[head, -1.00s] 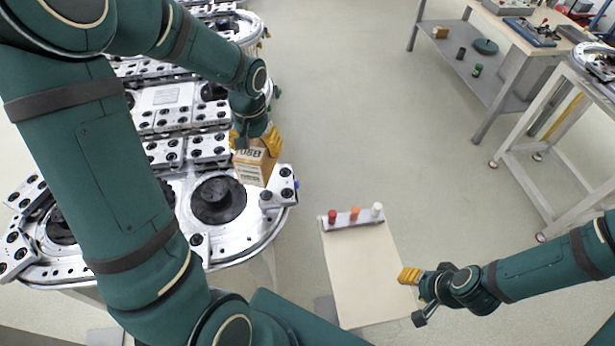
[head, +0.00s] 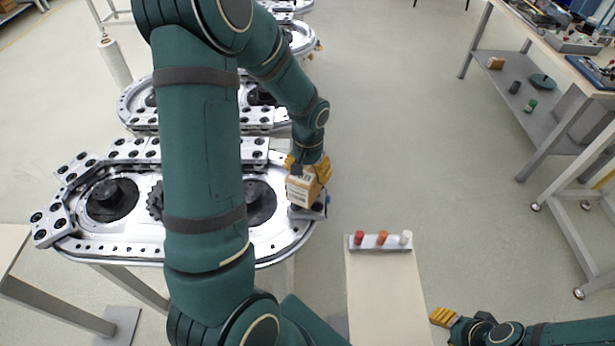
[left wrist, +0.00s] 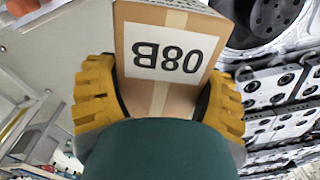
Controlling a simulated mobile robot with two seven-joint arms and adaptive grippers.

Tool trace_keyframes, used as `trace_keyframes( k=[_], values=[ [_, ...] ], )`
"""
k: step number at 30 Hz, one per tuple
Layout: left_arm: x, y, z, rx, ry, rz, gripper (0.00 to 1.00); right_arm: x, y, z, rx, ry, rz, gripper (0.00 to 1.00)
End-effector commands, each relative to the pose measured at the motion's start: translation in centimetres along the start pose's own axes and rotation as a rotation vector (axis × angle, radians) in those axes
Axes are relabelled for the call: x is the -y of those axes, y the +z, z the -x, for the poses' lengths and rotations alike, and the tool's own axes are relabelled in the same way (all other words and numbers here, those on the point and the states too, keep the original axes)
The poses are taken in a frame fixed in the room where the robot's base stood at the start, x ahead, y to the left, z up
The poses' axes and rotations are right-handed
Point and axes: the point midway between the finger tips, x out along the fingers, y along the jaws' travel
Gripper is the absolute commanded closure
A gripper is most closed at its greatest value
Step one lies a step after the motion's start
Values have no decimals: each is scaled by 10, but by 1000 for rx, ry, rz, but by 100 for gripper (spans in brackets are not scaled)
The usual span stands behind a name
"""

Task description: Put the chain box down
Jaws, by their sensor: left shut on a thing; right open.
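The chain box (head: 302,189) is a small brown carton with a white label. In the left wrist view the chain box (left wrist: 165,50) shows a label reading 08B, upside down, and a strip of tape. My left gripper (head: 308,165) is shut on it, with yellow fingers (left wrist: 160,100) on both sides. The box is in front of the right end of the ring track (head: 285,238); I cannot tell whether it touches anything below. My right gripper (head: 443,317) is open and empty at the lower right, beside the pale board, partly cut off by the frame edge.
A workbench with a lower shelf (head: 510,95) stands at the right. A table corner (head: 12,240) shows at the left.

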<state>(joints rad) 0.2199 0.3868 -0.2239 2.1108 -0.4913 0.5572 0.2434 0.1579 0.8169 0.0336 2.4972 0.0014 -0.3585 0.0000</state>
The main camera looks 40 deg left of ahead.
Motion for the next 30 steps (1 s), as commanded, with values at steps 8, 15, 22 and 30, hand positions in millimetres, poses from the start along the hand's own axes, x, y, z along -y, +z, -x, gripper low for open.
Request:
trace_keyframes(
  k=[8,15,22,30],
  values=[
    [0,0,-27,0,0,1,71,0,0,-1,0,0,0,53],
    [0,0,-27,-1,0,1,71,0,0,-1,0,0,0,53],
    [0,0,-30,1,0,1,0,-1,0,-3,0,0,-1,53],
    [0,0,-28,1,0,1,0,-1,0,-2,0,0,0,53]
  ],
)
